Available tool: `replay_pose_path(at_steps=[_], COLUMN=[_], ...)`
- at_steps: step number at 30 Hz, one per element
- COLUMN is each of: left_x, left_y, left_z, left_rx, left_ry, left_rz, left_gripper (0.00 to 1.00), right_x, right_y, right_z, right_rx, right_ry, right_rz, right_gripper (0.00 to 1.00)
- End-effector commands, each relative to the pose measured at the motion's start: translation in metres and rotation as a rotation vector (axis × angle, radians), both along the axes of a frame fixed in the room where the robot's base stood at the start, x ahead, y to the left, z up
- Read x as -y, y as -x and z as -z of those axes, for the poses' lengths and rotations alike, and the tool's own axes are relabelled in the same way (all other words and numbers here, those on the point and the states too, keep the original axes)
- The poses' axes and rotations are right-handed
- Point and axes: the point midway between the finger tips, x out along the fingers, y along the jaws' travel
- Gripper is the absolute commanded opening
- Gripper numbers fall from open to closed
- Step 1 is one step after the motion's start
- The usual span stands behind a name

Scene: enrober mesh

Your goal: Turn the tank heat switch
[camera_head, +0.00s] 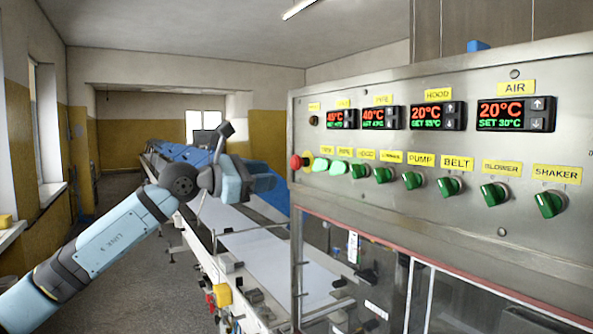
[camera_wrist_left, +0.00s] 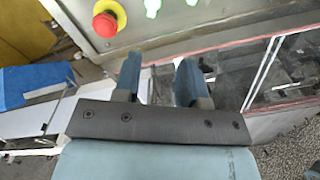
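The tank heat switch (camera_head: 320,164) is a pale green knob under the leftmost small yellow label of the lower row, beside the red mushroom button (camera_head: 297,162). Its exact angle is too small to tell. In the left wrist view a pale green knob (camera_wrist_left: 152,6) is cut by the top edge, right of the red button (camera_wrist_left: 105,22). My left gripper (camera_head: 266,181) is left of the panel and apart from it, its fingers toward the panel. In the left wrist view its fingers (camera_wrist_left: 158,68) are apart with nothing between them. My right gripper is not in view.
The steel control panel (camera_head: 400,217) carries a similar pale green knob (camera_head: 337,168), then several dark green knobs and red-green displays. A clear-windowed, red-edged cabinet (camera_head: 385,287) lies below. The conveyor (camera_head: 262,255) runs beneath my left arm. Left of the arm is open floor.

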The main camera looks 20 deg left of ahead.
Motion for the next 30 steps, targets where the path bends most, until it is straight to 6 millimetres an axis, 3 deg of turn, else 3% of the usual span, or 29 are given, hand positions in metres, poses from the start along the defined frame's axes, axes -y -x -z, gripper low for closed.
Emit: replay_pose_path(at_steps=[5,21,30], left_x=[-0.003,0.06,0.077], left_y=[-0.005,-0.085,-0.108], left_z=[-0.012,-0.014,-0.011], left_rx=[0.027,0.025,0.026], left_ry=[-0.042,-0.037,-0.038], left_rz=[-0.027,-0.025,-0.026], left_gripper=[0.38,0.38,0.38], right_x=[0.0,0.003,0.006], right_y=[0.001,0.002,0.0], right_z=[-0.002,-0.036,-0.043], right_rx=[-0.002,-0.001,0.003], right_ry=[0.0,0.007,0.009], right_rz=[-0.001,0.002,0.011], right_gripper=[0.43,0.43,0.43])
